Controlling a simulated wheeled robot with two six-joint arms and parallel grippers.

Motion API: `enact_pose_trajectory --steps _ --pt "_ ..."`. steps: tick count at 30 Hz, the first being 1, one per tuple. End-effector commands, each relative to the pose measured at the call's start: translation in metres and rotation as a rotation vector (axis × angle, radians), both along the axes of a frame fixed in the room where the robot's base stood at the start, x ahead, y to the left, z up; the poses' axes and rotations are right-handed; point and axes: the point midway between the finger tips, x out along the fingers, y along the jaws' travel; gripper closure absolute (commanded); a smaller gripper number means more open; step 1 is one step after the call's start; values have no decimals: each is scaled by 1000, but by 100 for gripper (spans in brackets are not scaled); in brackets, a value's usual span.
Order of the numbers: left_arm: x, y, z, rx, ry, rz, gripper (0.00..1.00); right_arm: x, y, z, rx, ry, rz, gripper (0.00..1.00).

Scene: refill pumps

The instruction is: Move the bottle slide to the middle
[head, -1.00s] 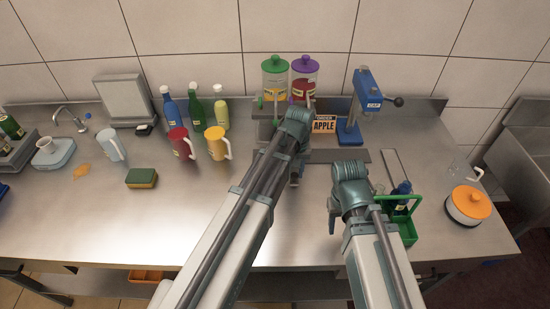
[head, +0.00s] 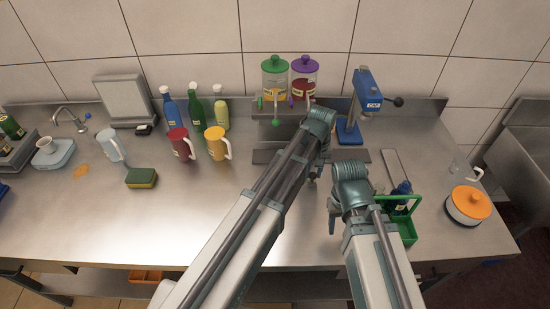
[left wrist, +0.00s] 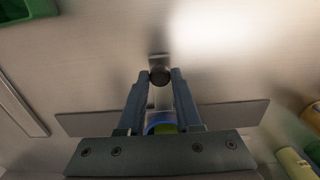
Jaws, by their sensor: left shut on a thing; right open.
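The bottle slide's dark rail (head: 268,156) lies on the counter below the two dispensers and shows as a grey strip in the left wrist view (left wrist: 230,115). My left gripper (left wrist: 160,80) is shut on the slide's small dark knob (left wrist: 160,74), which lines up with about the rail's middle. Between the fingers, a round blue and green thing (left wrist: 162,128) shows partly, at the rail; I cannot tell what it is. In the head view my left arm hides the slide and knob. My right gripper (head: 333,218) is open, low over the counter, left of the green caddy.
The green-lidded (head: 275,78) and purple-lidded (head: 305,78) dispensers stand at the back. A blue press (head: 366,95) is to their right. The green caddy (head: 408,232) and orange-lidded pot (head: 468,204) are right.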

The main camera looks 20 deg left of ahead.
Motion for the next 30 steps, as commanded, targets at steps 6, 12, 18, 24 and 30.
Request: enact_pose_trajectory --steps 6,12,18,24,30 --pt "1 -2 0 1 0 -1 100 0 0 0 0 0 0 50" --pt "5 -15 0 0 0 -1 100 0 0 0 0 0 0 50" --pt "9 -30 0 0 0 -2 100 0 0 0 0 0 0 50" --pt "13 -44 0 0 0 -2 100 0 0 0 0 0 0 50" --pt "17 -57 0 0 0 -1 100 0 0 0 0 0 0 50"
